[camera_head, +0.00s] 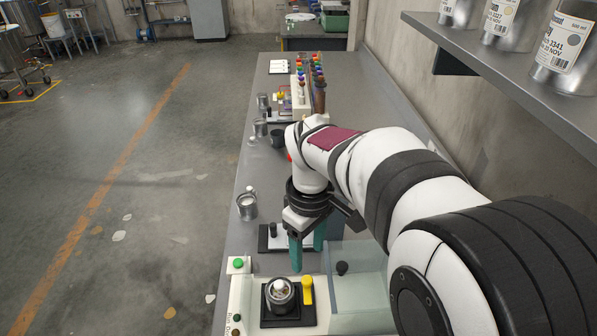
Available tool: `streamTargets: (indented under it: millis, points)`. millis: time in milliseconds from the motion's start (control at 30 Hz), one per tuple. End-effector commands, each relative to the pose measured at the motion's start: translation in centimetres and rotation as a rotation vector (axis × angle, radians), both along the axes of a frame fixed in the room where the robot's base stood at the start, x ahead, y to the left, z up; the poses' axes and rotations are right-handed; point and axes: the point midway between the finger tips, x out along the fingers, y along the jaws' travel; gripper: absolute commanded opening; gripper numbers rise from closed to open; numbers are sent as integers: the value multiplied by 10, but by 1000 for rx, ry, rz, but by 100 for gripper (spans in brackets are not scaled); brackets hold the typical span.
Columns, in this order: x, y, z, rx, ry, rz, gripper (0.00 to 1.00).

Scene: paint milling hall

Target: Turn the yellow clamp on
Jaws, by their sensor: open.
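The yellow clamp (307,291) stands upright on a cream-coloured machine (240,290) near the bottom of the view. It is just right of a small metal can (279,292) in a square black holder. My gripper (308,259) has two teal fingers pointing down, spread apart with nothing seen between them. It is beyond the clamp in the picture, near the machine's far edge, and appears apart from the clamp. My arm reaches in from the lower right and does not cover the clamp.
A clear panel (350,285) with a black knob (342,267) stands right of the clamp. A green button (238,264) is at the machine's far left corner. An open metal can (247,207) stands by the bench's left edge. A shelf (500,70) with cans overhangs the right.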

Motion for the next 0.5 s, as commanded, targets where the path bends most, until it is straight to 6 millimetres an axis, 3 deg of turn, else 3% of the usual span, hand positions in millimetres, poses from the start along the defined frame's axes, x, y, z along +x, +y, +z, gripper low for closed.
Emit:
streamTargets:
  millis: [200,333,500]
  points:
    - [-1,0,-55,0,4,-1,59]
    - [-1,0,-74,0,1,-2,59]
    - [0,0,-85,0,0,-2,59]
